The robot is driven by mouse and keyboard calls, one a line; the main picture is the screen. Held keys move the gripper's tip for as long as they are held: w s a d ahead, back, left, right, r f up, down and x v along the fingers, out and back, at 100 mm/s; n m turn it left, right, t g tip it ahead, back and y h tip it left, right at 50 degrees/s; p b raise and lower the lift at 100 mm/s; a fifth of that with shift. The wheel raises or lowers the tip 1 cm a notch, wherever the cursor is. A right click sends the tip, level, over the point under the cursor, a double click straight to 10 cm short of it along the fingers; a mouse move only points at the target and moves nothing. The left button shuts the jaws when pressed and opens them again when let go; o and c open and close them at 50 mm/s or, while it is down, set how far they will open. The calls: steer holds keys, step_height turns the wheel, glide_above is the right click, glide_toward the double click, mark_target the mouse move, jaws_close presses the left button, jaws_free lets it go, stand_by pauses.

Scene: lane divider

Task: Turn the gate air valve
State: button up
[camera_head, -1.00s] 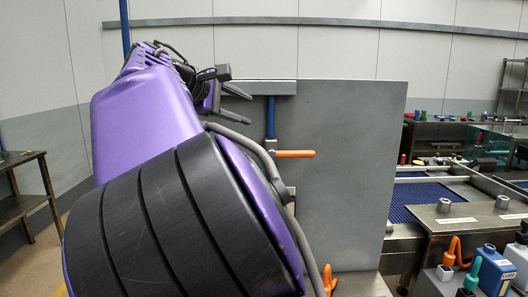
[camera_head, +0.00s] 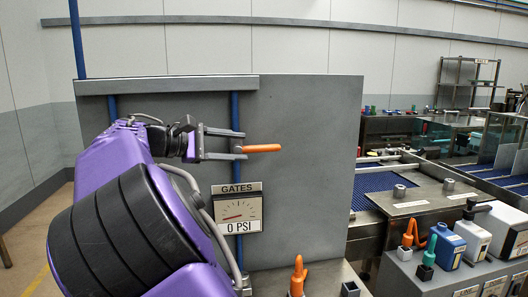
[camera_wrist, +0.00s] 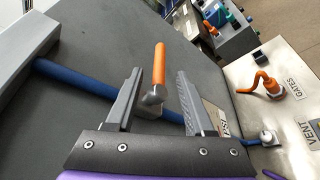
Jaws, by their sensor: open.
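The gate air valve has an orange lever handle (camera_head: 262,148) that lies level, pointing right, across the upright blue pipe (camera_head: 235,112). A grey valve body sits where the handle meets the pipe. My gripper (camera_head: 242,145) is open at the valve, one finger above and one below the handle's root. In the wrist view the orange handle (camera_wrist: 159,64) stands between the two spread fingers of my gripper (camera_wrist: 160,72), with a visible gap on each side. The gauge (camera_head: 238,209) below, marked GATES, reads 0 PSI.
A grey panel (camera_head: 300,130) stands behind the valve, with a ledge (camera_head: 165,85) along its top left. An orange fitting with a hose (camera_wrist: 266,84) rises from a steel plate labelled GATES and VENT. Bottles (camera_head: 445,245) and a blue-bedded conveyor (camera_head: 385,180) are at right.

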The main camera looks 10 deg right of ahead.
mark_target(256, 148)
steer(key=x, duration=0.8)
jaws_close()
stand_by(1.3)
